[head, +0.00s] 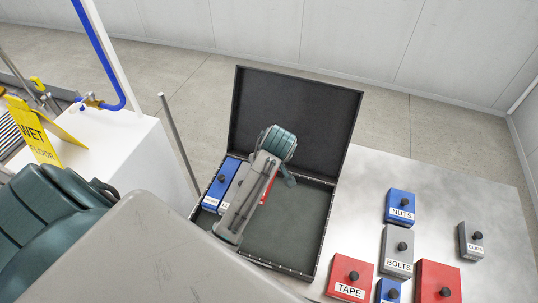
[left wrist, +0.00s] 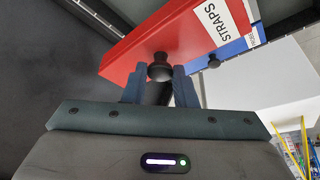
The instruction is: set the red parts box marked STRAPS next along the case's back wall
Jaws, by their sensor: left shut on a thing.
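The red STRAPS box (left wrist: 175,35) hangs from my left gripper (left wrist: 159,80), which is shut on the box's black knob. In the head view only a red sliver of the box (head: 268,189) shows beside my left arm, over the open black case (head: 290,240). I cannot tell whether the box touches the case floor. A blue box (head: 214,187) stands inside the case at its left end; another box's label shows beside it, mostly hidden by my arm. A blue box (left wrist: 232,52) shows beyond the red box in the left wrist view. My right gripper is out of view.
The case's lid (head: 295,115) stands open at the back. The case floor right of my arm is clear. On the table are the NUTS box (head: 400,203), BOLTS box (head: 395,245), TAPE box (head: 348,275), CLIPS box (head: 470,241) and other boxes. A yellow wet-floor sign (head: 35,135) stands left.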

